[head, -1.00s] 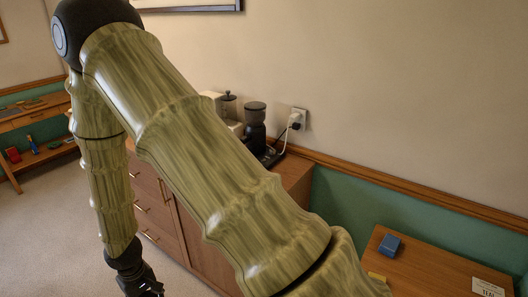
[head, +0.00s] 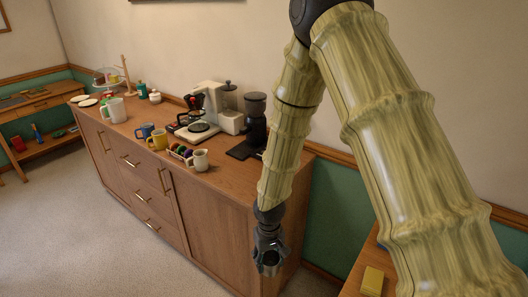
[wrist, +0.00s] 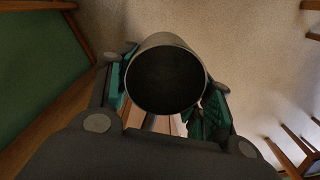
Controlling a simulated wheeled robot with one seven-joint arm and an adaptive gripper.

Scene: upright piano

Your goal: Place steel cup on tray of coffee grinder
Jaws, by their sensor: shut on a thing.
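My gripper (head: 269,262) hangs in front of the right end of the sideboard, below its top. In the wrist view it is shut on the steel cup (wrist: 165,42), a round grey cup whose dark open mouth faces the camera between the teal finger pads. In the head view the cup is small and dark between the fingers. The black coffee grinder (head: 255,118) stands upright near the right back of the sideboard. Its flat dark tray (head: 240,151) lies at its foot, apart from my gripper, and no cup shows on it.
The wooden sideboard (head: 225,195) holds a coffee maker (head: 198,132), a blue mug (head: 145,131), a yellow mug (head: 158,141), a white jug (head: 201,160) and a rack of coloured pods (head: 180,151) left of the grinder. A yellow box (head: 372,281) lies on a table at lower right.

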